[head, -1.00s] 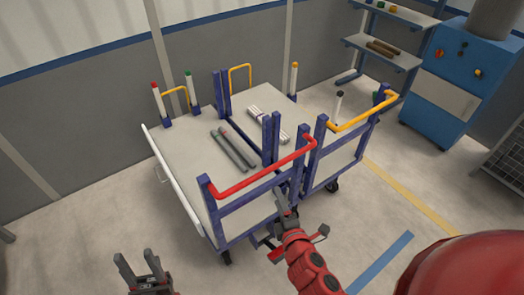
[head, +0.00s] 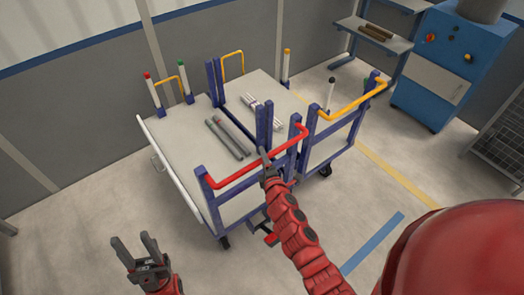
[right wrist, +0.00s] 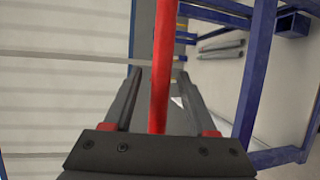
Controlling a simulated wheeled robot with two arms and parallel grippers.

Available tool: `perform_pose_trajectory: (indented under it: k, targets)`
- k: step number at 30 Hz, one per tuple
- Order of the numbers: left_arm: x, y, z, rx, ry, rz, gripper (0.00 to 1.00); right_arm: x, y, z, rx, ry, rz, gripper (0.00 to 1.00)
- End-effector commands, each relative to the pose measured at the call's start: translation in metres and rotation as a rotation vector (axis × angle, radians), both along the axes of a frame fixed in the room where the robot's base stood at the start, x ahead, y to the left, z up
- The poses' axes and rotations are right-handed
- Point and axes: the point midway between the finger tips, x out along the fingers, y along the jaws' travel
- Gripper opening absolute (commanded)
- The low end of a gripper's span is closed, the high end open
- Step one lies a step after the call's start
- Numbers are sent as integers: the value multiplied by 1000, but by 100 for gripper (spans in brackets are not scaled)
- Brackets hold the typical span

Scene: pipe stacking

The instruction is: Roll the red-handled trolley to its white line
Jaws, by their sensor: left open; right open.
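The red-handled trolley (head: 180,155) has a pale deck, blue posts and a red handle (head: 245,167) along its near side. My right gripper (head: 265,160) is at the red handle, near its middle. In the right wrist view the red handle (right wrist: 163,60) runs between the two open fingers of my right gripper (right wrist: 160,78); I cannot tell whether they touch it. My left gripper (head: 135,250) is open and empty, low at the left, apart from the trolley. I see no white line on the floor.
A yellow-handled trolley (head: 345,142) stands close against the right side. Grey pipes (head: 228,140) lie on the red-handled trolley's deck. A yellow floor line (head: 395,175) and a blue floor line (head: 372,243) are to the right. A blue machine (head: 440,75) stands beyond. Floor at the left is open.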

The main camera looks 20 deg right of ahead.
Motion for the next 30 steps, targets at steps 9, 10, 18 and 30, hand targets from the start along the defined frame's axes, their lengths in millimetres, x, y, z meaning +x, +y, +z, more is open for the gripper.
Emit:
perform_pose_trajectory:
  k: [9, 10, 18, 30]
  targets:
    - [0, 0, 4, 0, 0, 0, 50, 27, -3, -6, 0, 3, -2, 57]
    - [0, 0, 4, 0, 0, 0, 50, 27, -2, -6, 0, 2, -1, 57]
    - [0, 0, 4, 0, 0, 0, 50, 28, -2, -6, -1, 1, 0, 57]
    - [0, 0, 4, 0, 0, 0, 50, 28, -2, -6, -1, 2, 0, 0]
